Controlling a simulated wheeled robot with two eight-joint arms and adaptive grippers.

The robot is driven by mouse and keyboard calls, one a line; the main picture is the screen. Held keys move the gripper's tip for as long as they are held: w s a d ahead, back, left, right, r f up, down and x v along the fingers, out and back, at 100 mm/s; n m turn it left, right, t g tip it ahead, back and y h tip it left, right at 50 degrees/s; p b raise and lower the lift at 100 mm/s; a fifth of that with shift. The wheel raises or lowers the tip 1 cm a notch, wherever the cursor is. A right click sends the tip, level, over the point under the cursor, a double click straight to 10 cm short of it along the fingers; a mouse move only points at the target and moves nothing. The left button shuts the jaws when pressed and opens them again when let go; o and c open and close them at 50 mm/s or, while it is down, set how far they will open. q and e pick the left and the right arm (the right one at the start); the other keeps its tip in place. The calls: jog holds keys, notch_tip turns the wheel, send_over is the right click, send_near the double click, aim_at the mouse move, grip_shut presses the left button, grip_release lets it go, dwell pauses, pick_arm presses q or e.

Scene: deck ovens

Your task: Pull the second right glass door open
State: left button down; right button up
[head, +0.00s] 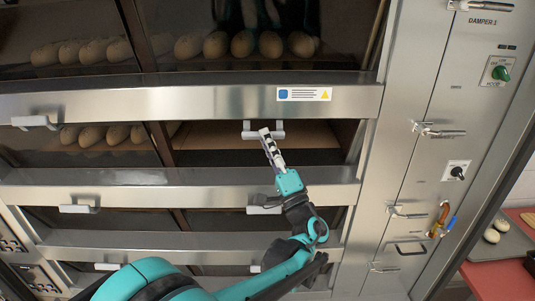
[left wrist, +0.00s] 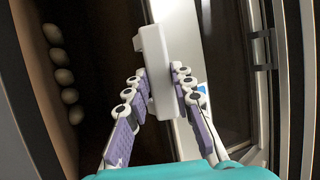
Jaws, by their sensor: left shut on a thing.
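The second right glass door (head: 208,157) is in the second row of the oven, right of the dark divider. Its pale bar handle (head: 278,134) is at its top edge, just under the steel band. My left gripper (head: 266,138) reaches up from below and is shut on this handle. In the left wrist view the white handle (left wrist: 152,50) stands between the two padded fingers (left wrist: 155,90) of my gripper. I cannot tell whether the door is swung out from its frame. My right gripper is not in view.
Loaves (head: 243,45) sit behind the upper glass. The second left door has its own handle (head: 35,122). More door handles (head: 78,208) are below. A steel control panel (head: 430,110) with latches stands at the right. A tray with rolls (head: 497,240) is at far right.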

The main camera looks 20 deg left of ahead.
pick_arm(q)
jog(key=shift+w+a+f+n+y+b, duration=0.1)
jog(key=shift+w+f+n+y+b, duration=0.2)
jog(key=shift+n+y+b, duration=0.45)
jog(key=c, duration=1.3)
grip_release()
jog(key=v, duration=1.2)
jog(key=shift+f, duration=0.15)
jog(key=shift+a, duration=0.1)
